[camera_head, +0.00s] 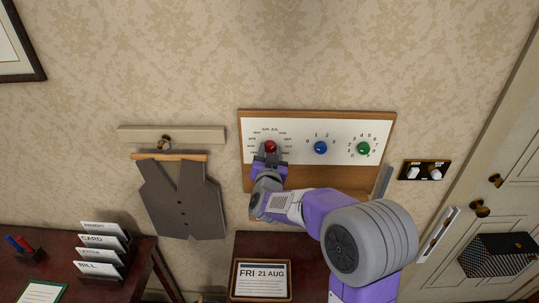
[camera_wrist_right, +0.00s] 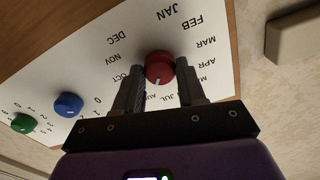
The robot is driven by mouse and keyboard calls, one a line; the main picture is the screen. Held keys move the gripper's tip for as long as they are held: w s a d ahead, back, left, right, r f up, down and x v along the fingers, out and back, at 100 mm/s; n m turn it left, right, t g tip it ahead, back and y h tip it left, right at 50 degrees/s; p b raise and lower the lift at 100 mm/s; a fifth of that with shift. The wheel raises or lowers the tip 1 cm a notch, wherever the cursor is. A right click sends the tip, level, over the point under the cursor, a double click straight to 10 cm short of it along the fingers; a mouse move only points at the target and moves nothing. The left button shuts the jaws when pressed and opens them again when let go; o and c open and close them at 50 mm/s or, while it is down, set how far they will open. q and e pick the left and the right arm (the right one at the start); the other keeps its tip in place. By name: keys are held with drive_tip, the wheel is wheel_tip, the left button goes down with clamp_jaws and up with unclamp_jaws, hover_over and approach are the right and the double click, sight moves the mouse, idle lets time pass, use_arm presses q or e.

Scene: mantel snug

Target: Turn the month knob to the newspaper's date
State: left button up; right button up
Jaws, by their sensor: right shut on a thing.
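The red month knob (camera_head: 270,146) sits at the left of a white panel on a wooden board on the wall, ringed by month names. It also shows in the right wrist view (camera_wrist_right: 159,67), where its white mark points toward the AUG label, partly hidden beside JUL. My right gripper (camera_head: 270,157) is at the knob from below, its two fingers closed on the knob's sides in the right wrist view (camera_wrist_right: 156,86). The newspaper's date, on the framed sheet (camera_head: 262,280) on the dark table below, reads FRI 21 AUG. My left gripper is out of view.
A blue knob (camera_head: 320,147) and a green knob (camera_head: 363,148), ringed by digits, are to the right on the panel. A switch plate (camera_head: 425,170) and a door stand further right. A grey waistcoat (camera_head: 182,198) hangs at left above a card rack (camera_head: 103,262).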

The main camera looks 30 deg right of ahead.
drive_tip(key=o, duration=1.1)
drive_tip(key=shift+c, duration=0.2)
drive_tip(key=v, duration=0.7)
drive_tip(key=shift+s+a, duration=0.2)
drive_tip(key=shift+s, duration=0.05)
